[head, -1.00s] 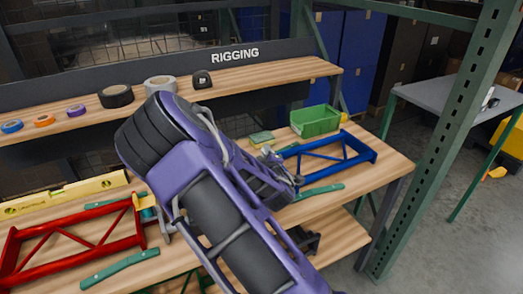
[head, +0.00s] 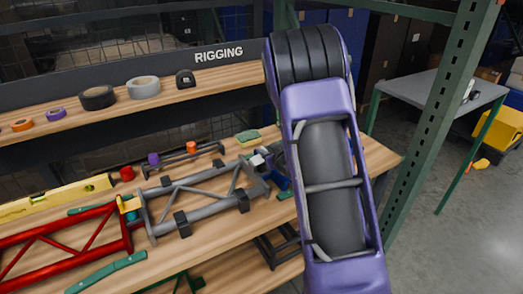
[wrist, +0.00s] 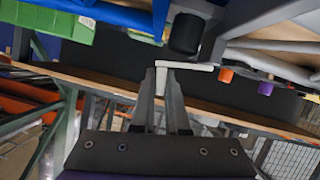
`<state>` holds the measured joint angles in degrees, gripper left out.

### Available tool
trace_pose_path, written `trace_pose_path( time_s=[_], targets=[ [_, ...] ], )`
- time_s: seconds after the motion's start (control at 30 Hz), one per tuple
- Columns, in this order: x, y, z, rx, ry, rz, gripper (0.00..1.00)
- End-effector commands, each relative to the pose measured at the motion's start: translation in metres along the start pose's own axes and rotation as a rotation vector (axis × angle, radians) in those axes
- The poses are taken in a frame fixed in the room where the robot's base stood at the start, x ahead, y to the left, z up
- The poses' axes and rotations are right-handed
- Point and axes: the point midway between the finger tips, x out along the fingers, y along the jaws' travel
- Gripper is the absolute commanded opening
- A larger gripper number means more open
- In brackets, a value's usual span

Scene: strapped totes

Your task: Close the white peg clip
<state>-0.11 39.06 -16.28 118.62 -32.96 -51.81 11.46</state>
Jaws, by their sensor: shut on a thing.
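The white peg clip (head: 258,160) shows as a small pale piece at the right end of the grey frame (head: 196,213), where the blue frame (head: 279,180) begins. In the wrist view the clip's white L-shaped bar (wrist: 190,66) lies across the tips of my gripper (wrist: 163,80), which is shut on it. The fingers are close together, with a black cylindrical part (wrist: 186,33) of a frame just beyond. In the head view my arm hides the gripper and most of the blue frame. I cannot tell how far the clip is turned.
A yellow clip (head: 129,205) joins the red frame (head: 75,245) to the grey frame. A rack with purple and orange knobs (head: 191,147) stands behind the grey frame. Tape rolls (head: 98,97) sit on the upper shelf.

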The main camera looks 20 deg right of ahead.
Motion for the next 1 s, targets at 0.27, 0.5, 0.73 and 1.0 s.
trace_pose_path(
  time_s=[0.27,0.5,0.73,1.0],
  targets=[
    [0.0025,0.005,0.0063,0.132,0.001,-0.051,0.0],
    [0.0038,0.0047,0.0092,0.18,0.0,-0.072,0.0],
    [0.004,0.0047,0.0101,0.188,-0.001,-0.075,0.0],
    [0.004,0.0044,0.0107,0.187,-0.001,-0.075,0.23]
  ],
)
